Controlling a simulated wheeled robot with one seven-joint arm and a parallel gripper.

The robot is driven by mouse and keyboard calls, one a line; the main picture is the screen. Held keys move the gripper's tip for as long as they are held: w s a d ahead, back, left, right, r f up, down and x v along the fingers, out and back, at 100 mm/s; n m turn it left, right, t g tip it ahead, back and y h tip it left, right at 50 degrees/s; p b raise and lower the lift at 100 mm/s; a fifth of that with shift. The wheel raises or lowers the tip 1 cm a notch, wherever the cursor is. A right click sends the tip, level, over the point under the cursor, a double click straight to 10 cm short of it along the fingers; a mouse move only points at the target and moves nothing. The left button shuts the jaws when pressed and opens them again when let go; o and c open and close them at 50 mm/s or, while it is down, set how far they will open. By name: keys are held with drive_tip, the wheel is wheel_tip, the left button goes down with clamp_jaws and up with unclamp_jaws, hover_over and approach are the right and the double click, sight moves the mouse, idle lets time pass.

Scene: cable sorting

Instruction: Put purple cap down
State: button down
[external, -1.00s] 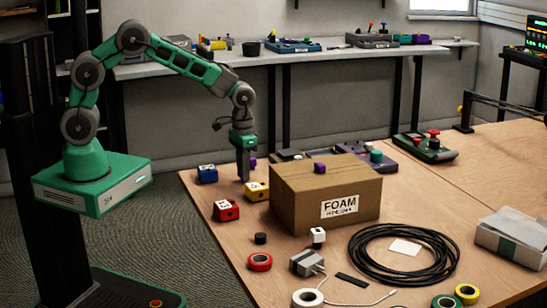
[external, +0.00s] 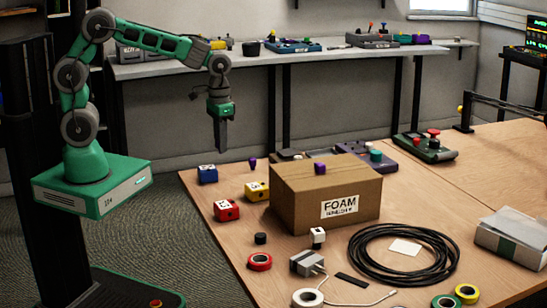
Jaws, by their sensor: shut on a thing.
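A small purple cap (external: 252,162) stands on the wooden table near its far left edge, behind a yellow block (external: 257,191).
A blue block (external: 207,174) and a red block (external: 227,210) stand near the left edge. Beside the box lie a coiled black cable (external: 354,247), tape rolls and a grey adapter (external: 306,264). Control boxes (external: 366,156) stand behind it. The table's right part is mostly clear.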

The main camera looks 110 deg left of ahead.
drive_tip(key=s+d+r, duration=0.3)
drive_tip(key=s+d, duration=0.1)
drive_tip(key=s, duration=0.2)
drive_tip(key=w+d+r+m+p, duration=0.3)
drive_tip(key=w+d+m, duration=0.2)
drive_tip(key=d, duration=0.6)
drive_tip(key=w+d+r+m+p, duration=0.2)
drive_tip(key=w+d+r+m, duration=0.25)
drive_tip(key=d, duration=0.65)
drive_tip(key=s+a+f+n+b, duration=0.1)
drive_tip(key=s+a+f+n, duration=0.1)
drive_tip(key=a, duration=0.5)
drive_tip(key=s+a+f+n+b, duration=0.2)
drive_tip(key=s+a+f+n, duration=0.1)
drive_tip(key=a, duration=0.4)
drive_tip(key=s+a+f+n+b, duration=0.2)
drive_tip(key=s+a+n, duration=0.2)
drive_tip(key=a, duration=0.4)
drive_tip(key=shift+s+f, duration=0.3)
drive_tip(key=shift+s, duration=0.05)
drive_tip(key=shift+w+a+n, duration=0.1)
drive_tip(key=shift+n, duration=0.15)
